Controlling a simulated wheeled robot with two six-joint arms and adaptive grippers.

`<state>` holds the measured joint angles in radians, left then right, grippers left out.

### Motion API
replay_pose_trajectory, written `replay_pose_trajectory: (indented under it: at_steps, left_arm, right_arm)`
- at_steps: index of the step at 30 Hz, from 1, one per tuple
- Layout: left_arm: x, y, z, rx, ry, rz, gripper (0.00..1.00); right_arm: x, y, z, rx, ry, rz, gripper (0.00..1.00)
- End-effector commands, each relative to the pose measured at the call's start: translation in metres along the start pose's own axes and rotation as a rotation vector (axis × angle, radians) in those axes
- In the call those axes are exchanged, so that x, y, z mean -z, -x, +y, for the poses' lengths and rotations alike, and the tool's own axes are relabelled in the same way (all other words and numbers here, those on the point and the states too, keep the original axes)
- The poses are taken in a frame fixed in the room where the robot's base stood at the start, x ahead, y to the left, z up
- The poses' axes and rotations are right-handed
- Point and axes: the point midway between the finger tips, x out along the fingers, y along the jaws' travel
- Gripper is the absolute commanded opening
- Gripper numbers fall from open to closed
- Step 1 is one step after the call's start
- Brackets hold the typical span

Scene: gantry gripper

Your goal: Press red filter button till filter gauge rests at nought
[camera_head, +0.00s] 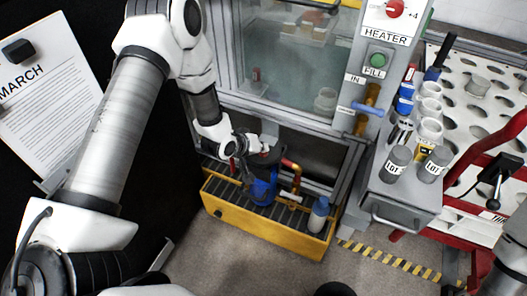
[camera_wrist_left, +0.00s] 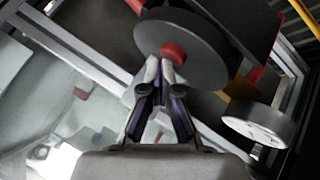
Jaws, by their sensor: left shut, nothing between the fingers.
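The filter (camera_head: 264,188) has a blue body and a dark round top, and it stands in the yellow-edged tray below the tank. In the left wrist view its red button (camera_wrist_left: 173,52) sits in the middle of a dark grey disc (camera_wrist_left: 200,38). The gauge (camera_wrist_left: 262,126) has a white face seen at a steep slant beside the disc; its reading cannot be made out. My left gripper (camera_head: 253,143) is shut and empty. In the left wrist view its fingertips (camera_wrist_left: 160,68) overlap the button's lower edge; I cannot tell whether they touch. My right gripper is not in view.
The yellow tray (camera_head: 262,226) also holds orange-red pipework (camera_head: 293,170) and a blue-grey bottle (camera_head: 318,214). The glass tank (camera_head: 285,60) rises behind. A grey shelf (camera_head: 398,190) with labelled cups is at the right. The floor in front of the tray is clear.

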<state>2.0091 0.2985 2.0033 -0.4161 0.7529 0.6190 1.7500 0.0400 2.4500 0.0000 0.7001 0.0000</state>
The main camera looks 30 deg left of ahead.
Motion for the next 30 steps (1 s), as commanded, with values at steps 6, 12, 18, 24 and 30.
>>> replay_pose_trajectory:
  at_steps: [6,12,18,24,30]
  left_arm:
    - [-0.001,-0.001,-0.001,0.0,0.0,-0.001,0.0]
    - [0.0,0.0,0.0,0.001,0.0,-0.001,0.0]
    - [0.006,0.009,0.006,0.0,0.0,-0.001,0.0]
    - [0.009,0.013,0.009,0.0,0.0,0.0,0.0]
    - [0.009,0.012,0.009,0.0,0.0,0.0,0.0]
  right_arm:
    - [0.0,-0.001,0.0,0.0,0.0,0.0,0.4]
    - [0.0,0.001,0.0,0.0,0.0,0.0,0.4]
    - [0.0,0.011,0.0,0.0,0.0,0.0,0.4]
    - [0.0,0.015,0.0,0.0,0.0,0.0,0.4]
    - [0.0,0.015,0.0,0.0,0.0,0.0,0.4]
